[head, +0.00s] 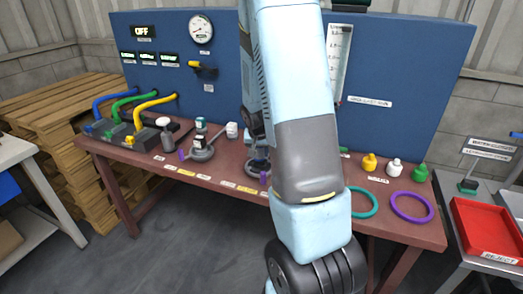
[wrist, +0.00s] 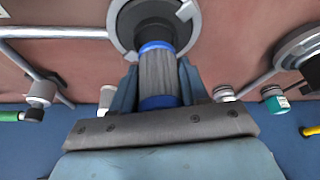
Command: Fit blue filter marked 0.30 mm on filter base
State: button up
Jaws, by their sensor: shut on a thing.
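My gripper (wrist: 158,88) is shut on a filter (wrist: 157,68), a grey pleated cylinder with blue bands at both ends. Its size marking cannot be read. Beyond the filter in the wrist view is a round filter base (wrist: 120,22) with a grey rim and dark centre. The filter's far end overlaps this base in the picture; I cannot tell whether it touches or is seated. In the head view my arm hides the gripper and filter, and part of a similar round base (head: 258,165) shows beside the arm.
The reddish-brown bench (head: 232,172) stands before a blue panel (head: 395,75). Another round fitting (head: 201,153) is to the left. Teal (head: 364,201) and purple (head: 412,207) rings lie at the right, near yellow, white and green bottles. A red reject tray (head: 487,228) is at far right.

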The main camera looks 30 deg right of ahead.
jog(key=shift+f, duration=0.85)
jog(key=shift+s+f, duration=0.25)
jog(key=shift+f, duration=0.05)
dwell(0.3)
jog(key=o, duration=1)
jog(key=shift+s, duration=0.1)
jog(key=shift+o, duration=0.6)
jog(key=shift+f, duration=0.1)
jog(key=shift+d, duration=0.1)
jog(key=shift+r, duration=0.3)
jog(key=v, duration=0.8)
jog(key=shift+w+a, duration=0.3)
jog(key=shift+w, duration=0.1)
